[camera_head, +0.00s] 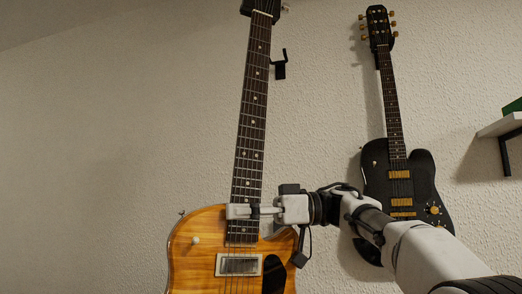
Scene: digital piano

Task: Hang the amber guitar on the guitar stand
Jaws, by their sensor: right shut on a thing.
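The amber guitar (205,245) hangs nearly upright in front of the wall, its neck tilted slightly right at the top. The picture's edges cut off its headstock and lower body. My right gripper (241,211) reaches in from the right and is shut on the guitar's neck just above the body. A small black wall hook (280,68), which looks like the guitar stand, is just right of the upper neck and looks empty. The headstock is above the hook in the picture; the depth gap between them is unclear. My left gripper is not in view.
A black guitar (417,175) hangs on the wall at the right, partly behind my right arm. A white shelf (500,125) with a black bracket and a green thing (513,105) is at the right edge. The wall at left is bare.

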